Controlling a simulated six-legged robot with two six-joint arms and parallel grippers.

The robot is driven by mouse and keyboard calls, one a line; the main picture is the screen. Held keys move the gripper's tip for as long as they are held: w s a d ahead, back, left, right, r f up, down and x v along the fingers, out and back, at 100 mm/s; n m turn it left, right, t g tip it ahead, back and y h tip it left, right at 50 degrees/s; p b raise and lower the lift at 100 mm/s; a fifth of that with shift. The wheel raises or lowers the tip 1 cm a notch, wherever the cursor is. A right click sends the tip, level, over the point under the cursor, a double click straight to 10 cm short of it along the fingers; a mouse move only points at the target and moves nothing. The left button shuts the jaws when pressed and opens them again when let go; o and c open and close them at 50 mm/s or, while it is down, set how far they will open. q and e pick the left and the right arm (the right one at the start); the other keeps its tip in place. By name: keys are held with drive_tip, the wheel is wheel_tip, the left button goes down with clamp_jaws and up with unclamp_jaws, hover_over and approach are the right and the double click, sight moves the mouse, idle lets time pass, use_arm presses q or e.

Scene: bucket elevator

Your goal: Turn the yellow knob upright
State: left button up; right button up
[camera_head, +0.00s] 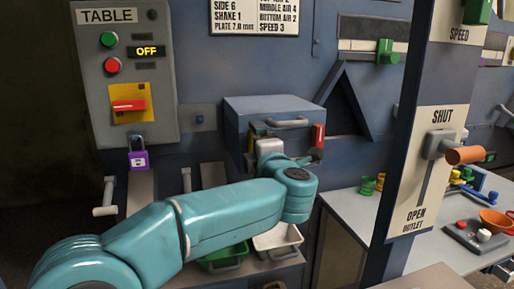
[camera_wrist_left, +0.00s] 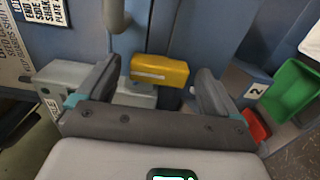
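The yellow knob (camera_wrist_left: 159,70) shows in the left wrist view as a short bar lying nearly level across the picture. My left gripper (camera_wrist_left: 158,76) is open, with one finger on each side of the knob and a gap on both sides. In the head view my left arm reaches in from the left, and its wrist (camera_head: 295,185) ends in front of a blue-grey box (camera_head: 262,108). The fingertips are hard to make out there, and I cannot clearly see the knob in that view. My right gripper is in neither view.
The TABLE panel (camera_head: 122,75) has a red handle on a yellow plate, and its display reads OFF. A purple padlock (camera_head: 138,160) hangs below it. A post with an orange lever (camera_head: 465,155) stands right. A green bin (camera_head: 222,258) sits below my arm; bowls stand on the right table.

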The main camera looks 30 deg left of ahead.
use_arm(q)
drive_tip(key=v, duration=1.6)
drive_tip(key=shift+d, duration=0.15)
